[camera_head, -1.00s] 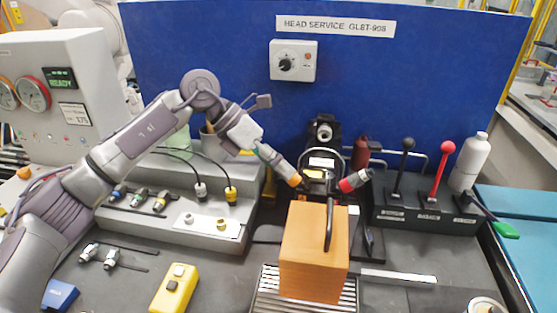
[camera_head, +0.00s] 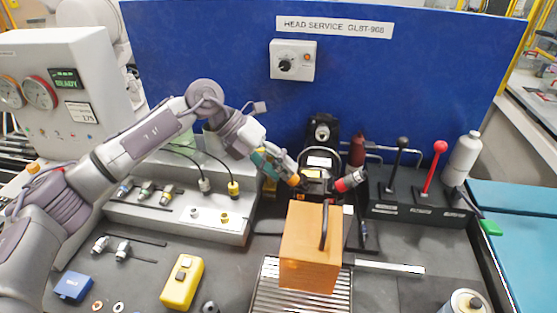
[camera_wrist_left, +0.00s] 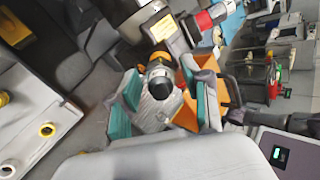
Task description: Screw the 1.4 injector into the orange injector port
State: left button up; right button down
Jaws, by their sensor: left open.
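An injector (camera_wrist_left: 160,106) with a silver body and a black end stands at the orange port (camera_head: 293,180), whose orange ring (camera_wrist_left: 156,60) also shows in the left wrist view. I cannot read a size on it, nor tell how deep its thread sits. My left gripper (camera_head: 274,164) is open, with its teal pads (camera_wrist_left: 122,122) on either side of the injector. Contact with the pads is unclear. To the right is a red-ringed port (camera_head: 341,186) with a silver and black piece in it. My right gripper is out of view.
An orange block (camera_head: 310,250) with a dark handle stands in front of the ports on a ribbed plate. A grey stepped rack (camera_head: 150,215) with several injectors and plugs is on the left. A lever box (camera_head: 420,196) stands right. A yellow pendant (camera_head: 182,282) lies front left.

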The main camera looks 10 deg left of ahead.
pick_arm(q)
jog(key=shift+r+n+p, duration=0.1)
jog(key=shift+n+p, duration=1.1)
jog(key=shift+n, duration=0.3)
grip_shut()
